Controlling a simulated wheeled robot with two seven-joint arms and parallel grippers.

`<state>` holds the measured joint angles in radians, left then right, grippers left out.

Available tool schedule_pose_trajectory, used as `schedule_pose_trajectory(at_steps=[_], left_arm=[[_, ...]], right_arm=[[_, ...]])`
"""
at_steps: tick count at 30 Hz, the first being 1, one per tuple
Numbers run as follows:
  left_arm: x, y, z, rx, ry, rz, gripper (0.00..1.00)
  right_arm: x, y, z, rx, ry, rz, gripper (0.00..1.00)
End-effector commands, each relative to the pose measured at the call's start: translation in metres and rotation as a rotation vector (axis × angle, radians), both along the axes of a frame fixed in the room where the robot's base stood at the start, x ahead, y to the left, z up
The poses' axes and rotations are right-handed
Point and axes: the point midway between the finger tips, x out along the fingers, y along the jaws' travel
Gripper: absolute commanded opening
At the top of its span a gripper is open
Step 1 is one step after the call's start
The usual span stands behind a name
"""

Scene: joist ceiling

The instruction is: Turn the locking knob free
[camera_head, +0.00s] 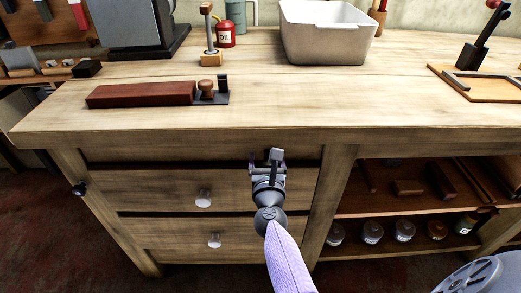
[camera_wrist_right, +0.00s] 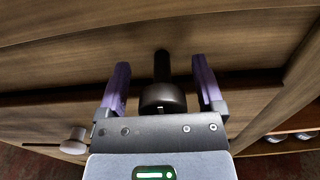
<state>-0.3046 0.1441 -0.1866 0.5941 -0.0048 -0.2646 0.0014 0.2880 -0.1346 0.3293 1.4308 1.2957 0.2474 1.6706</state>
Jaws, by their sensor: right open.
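A black knob (camera_wrist_right: 163,97) with a dark upright stem shows in the right wrist view, in front of the upper wooden drawer (camera_head: 165,183). My right gripper (camera_head: 266,160) is at the top right part of that drawer front. Its two purple fingers are open, one on each side of the knob, with gaps visible between. In the head view the gripper largely hides the knob. I cannot tell how the knob is turned. My left gripper is in neither view.
Pale pull knobs (camera_head: 203,199) sit on the drawers, left of my gripper. The bench top (camera_head: 270,97) overhangs above; a dark red bar (camera_head: 140,94) and a grey bin (camera_head: 325,35) are on it. Open shelves (camera_head: 400,212) with jars are at the right.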

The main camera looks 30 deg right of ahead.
Motion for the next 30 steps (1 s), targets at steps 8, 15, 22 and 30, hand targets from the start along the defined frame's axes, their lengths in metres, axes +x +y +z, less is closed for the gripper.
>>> schedule_pose_trajectory(at_steps=[8, 15, 22, 30], left_arm=[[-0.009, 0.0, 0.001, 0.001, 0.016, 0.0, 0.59], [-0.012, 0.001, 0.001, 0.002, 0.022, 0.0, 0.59], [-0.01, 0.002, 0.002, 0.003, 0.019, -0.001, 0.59], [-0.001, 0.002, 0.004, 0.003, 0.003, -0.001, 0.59]], right_arm=[[0.0, 0.0, 0.0, 0.0, 0.001, 0.0, 0.56], [0.0, 0.0, 0.0, 0.0, 0.001, 0.0, 0.05], [0.0, 0.0, 0.0, -0.01, 0.007, 0.0, 0.0], [0.0, 0.001, 0.0, -0.108, 0.067, 0.0, 0.0]])
